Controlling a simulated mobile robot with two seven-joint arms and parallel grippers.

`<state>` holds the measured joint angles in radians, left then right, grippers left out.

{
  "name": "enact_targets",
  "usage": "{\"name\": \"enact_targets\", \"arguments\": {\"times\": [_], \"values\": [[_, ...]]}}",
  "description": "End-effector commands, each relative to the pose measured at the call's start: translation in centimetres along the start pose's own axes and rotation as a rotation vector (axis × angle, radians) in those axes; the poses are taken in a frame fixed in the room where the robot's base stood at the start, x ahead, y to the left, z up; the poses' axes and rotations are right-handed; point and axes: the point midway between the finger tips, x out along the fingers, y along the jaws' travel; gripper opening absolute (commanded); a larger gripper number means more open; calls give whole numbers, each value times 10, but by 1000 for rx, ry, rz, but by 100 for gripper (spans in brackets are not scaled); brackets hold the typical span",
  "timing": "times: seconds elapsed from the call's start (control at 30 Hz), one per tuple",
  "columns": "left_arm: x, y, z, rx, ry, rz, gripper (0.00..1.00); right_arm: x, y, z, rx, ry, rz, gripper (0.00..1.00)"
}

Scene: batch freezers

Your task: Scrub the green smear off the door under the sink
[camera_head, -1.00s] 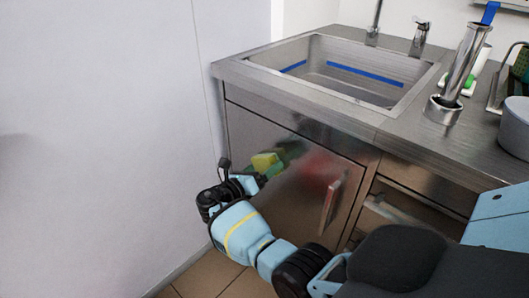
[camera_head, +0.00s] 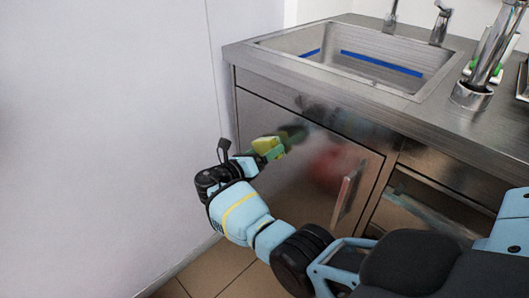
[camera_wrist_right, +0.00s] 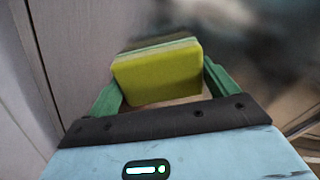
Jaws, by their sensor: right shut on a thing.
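The steel door (camera_head: 300,190) under the sink has a dark green patch (camera_head: 294,134) near its upper left; I cannot tell how much of it is smear and how much reflection. My right gripper (camera_head: 271,150) is shut on a yellow-green sponge (camera_head: 264,144) at this patch. In the right wrist view the sponge (camera_wrist_right: 157,76) sits between the green fingers, its darker green layer facing the blurred door. Whether it touches the door cannot be told. My left gripper is not in view.
The steel sink (camera_head: 350,62) is above the door. A vertical handle (camera_head: 347,193) stands out at the door's right side, near a blurred red patch (camera_head: 335,166). A pale wall (camera_head: 110,130) stands close on the left. Tiled floor (camera_head: 205,268) shows below.

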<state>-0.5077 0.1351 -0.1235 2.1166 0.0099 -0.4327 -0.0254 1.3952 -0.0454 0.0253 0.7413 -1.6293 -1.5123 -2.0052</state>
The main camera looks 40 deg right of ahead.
Motion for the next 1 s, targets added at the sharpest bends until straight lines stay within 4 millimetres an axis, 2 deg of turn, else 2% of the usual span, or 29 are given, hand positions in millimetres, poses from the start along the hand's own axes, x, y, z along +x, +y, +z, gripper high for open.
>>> {"name": "enact_targets", "arguments": {"times": [0.7,1.0], "values": [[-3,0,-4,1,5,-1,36,-56,0,0,0,0,1,64],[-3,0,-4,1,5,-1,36,-60,0,0,0,-1,0,64]]}}
